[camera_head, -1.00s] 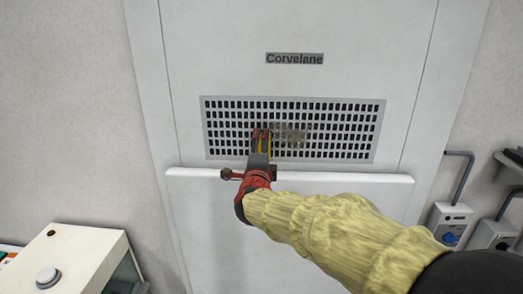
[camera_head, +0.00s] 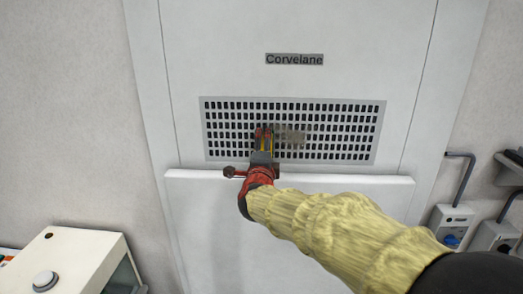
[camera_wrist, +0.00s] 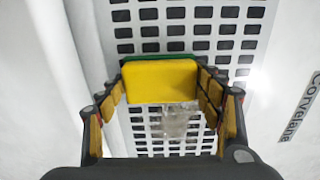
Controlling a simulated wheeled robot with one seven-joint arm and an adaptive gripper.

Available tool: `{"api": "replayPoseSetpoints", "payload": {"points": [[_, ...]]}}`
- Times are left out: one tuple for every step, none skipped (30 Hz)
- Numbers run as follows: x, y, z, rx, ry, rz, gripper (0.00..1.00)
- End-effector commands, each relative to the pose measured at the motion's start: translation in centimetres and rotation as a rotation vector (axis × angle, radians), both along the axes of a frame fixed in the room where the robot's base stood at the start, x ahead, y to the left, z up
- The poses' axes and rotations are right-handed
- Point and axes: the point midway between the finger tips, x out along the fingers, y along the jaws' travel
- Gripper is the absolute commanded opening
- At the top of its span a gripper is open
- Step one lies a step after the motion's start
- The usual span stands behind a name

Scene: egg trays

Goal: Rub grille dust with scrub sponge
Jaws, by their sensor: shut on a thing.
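The grille (camera_head: 345,130) is a pale grey panel with rows of dark slots on a white cabinet front. A brownish dust patch (camera_head: 290,135) lies on its middle; in the wrist view the dust (camera_wrist: 175,122) shows beside the sponge. My gripper (camera_head: 264,139) is at the grille, just left of the dust. In the wrist view it is shut on the scrub sponge (camera_wrist: 160,82), yellow with a green layer on its far side. The sponge faces the grille; I cannot tell whether it touches. In the head view the gripper mostly hides the sponge.
A white ledge (camera_head: 350,181) sticks out below the grille, under my wrist. A "Corvelane" label (camera_head: 294,59) is above the grille. A white box with a round button (camera_head: 75,262) stands at lower left. Grey wall boxes (camera_head: 452,222) with pipes are at right.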

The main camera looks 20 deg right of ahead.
Motion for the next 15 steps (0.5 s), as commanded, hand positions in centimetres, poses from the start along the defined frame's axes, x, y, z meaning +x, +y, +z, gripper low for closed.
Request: {"api": "replayPoseSetpoints", "payload": {"points": [[-0.2, -0.5, -0.2, 0.0, -0.002, -0.003, 0.46], [-0.3, -0.7, -0.2, 0.0, -0.002, -0.003, 0.46], [-0.4, -1.0, -0.3, -0.001, -0.002, -0.002, 0.46], [-0.5, -1.2, -0.3, 0.0, -0.002, -0.002, 0.46], [-0.6, -1.5, -0.3, 0.0, -0.002, -0.002, 0.46], [-0.7, -1.8, -0.2, 0.0, -0.003, -0.003, 0.46], [-0.8, -2.0, -0.3, 0.0, -0.002, -0.003, 0.46], [-0.9, -2.2, -0.3, 0.0, -0.002, -0.002, 0.46], [-1.0, -2.4, -0.2, 0.001, -0.001, -0.002, 0.46], [-1.0, -2.5, -0.2, 0.001, -0.001, -0.002, 0.46], [-1.0, -2.6, -0.2, 0.001, -0.001, -0.002, 0.46], [-1.1, -2.7, -0.1, 0.001, -0.001, -0.001, 0.46], [-1.1, -2.8, -0.1, 0.001, -0.001, -0.001, 0.46], [-1.1, -2.9, -0.1, 0.001, -0.001, -0.001, 0.46], [-1.1, -3.1, -0.1, 0.001, -0.001, -0.002, 0.46]]}}
